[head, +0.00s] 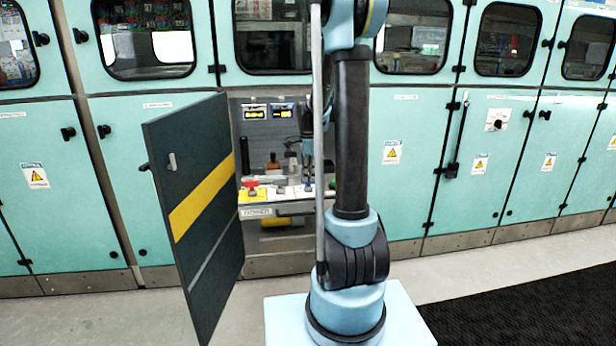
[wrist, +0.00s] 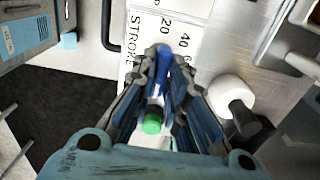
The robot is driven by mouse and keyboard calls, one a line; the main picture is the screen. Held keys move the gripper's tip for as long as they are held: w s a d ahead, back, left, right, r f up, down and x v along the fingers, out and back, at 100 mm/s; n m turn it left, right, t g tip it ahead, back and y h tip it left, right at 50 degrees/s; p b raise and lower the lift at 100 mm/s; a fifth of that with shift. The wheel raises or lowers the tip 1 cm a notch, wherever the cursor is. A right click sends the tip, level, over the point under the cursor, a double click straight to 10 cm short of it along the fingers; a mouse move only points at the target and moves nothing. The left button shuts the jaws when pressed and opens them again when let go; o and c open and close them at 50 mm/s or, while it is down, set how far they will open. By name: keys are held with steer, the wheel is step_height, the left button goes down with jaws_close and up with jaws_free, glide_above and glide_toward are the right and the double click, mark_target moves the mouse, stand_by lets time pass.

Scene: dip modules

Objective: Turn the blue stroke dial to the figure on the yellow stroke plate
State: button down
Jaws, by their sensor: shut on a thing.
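My gripper (wrist: 160,60) is shut on the blue stroke dial (wrist: 162,66) in the wrist view. A white and green-ended piece (wrist: 152,122) shows between the fingers below the blue part; I cannot tell how it joins the dial. The white scale plate (wrist: 183,14) lies beyond the fingertips, with STROKE, 20, 40 and part of 60 readable. The dial's exact setting is hidden by the fingers. In the head view my gripper (head: 309,178) is inside the open cabinet, over the bench. Two dark plates with yellow markings (head: 254,113) (head: 282,111) hang on its back wall; their figures are too small to read.
The cabinet door (head: 205,215) stands open at left. A red knob on a yellow base (head: 250,186) is on the bench, left of my gripper. In the wrist view a white round knob (wrist: 231,96) is close at right, a metal handle (wrist: 277,35) beyond it.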

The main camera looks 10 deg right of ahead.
stand_by(0.3)
steer(key=c, duration=1.6)
jaws_free()
steer(key=shift+r, duration=0.1)
step_height(320, 180, up, 12)
steer(key=s+n, duration=0.5)
steer(key=s, duration=0.6)
steer(key=s+f+n+t, duration=0.1)
steer(key=s+f+n, duration=0.5)
steer(key=s, duration=0.6)
steer(key=s+f+n+t, duration=0.1)
steer(key=s+f+n, duration=0.6)
steer(key=s, duration=0.5)
steer(key=shift+f, duration=0.3)
